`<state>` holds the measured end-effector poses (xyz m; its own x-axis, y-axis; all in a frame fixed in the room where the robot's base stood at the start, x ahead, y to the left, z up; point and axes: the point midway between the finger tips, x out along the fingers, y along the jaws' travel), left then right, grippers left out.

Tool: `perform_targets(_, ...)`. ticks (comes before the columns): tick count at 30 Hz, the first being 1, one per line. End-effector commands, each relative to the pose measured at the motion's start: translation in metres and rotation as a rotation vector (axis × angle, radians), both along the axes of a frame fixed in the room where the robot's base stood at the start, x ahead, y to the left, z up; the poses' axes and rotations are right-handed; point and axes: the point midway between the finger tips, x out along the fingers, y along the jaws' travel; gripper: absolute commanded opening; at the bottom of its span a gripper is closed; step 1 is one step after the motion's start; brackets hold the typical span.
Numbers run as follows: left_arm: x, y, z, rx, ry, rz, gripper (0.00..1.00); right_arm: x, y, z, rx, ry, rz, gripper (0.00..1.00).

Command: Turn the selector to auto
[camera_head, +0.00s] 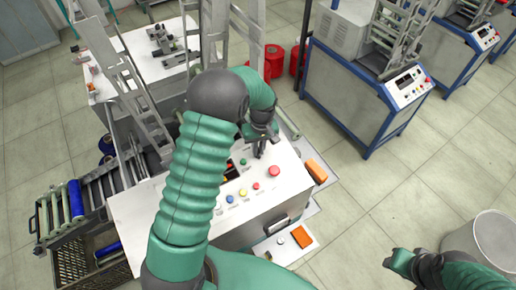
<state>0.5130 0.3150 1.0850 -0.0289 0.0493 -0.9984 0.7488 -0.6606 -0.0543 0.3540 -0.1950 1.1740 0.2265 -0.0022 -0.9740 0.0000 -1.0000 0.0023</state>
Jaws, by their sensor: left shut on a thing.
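The white sloped control panel (274,203) is in the middle of the head view, with several coloured buttons on its top. My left arm comes over it from below, and my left gripper (261,150) points down at the panel's far part, behind the large red button (274,171). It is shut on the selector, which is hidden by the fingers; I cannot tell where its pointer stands. My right gripper (393,262) is at the lower right, over the floor and away from the panel; its jaws are not clear.
A green button (242,162), a yellow button (242,193) and a blue button (229,198) are near my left arm. An orange box (316,171) lies to the panel's right. A grey bin (490,240) stands at the lower right. Open floor lies between.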

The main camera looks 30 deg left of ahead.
Motion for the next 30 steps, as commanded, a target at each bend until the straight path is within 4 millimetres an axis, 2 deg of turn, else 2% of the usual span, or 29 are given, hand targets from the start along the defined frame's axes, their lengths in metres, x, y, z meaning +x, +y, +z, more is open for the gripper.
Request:
perform_targets(1, 0.0050, 0.0005, 0.0041, 0.007, -0.006, -0.037, 0.00, 0.0000, 0.0000, 0.0006, 0.000, 0.000, 0.000, 0.36)
perform_targets(12, 0.0054, 0.0002, 0.0045, 0.027, 0.032, -0.236, 0.00, 0.0000, 0.0000, 0.0001, 0.000, 0.000, 0.000, 0.36)
perform_targets(30, 0.0052, 0.0010, 0.0042, 0.034, 0.042, -0.286, 0.00, 0.0000, 0.0000, 0.0000, 0.000, 0.000, 0.000, 0.36)
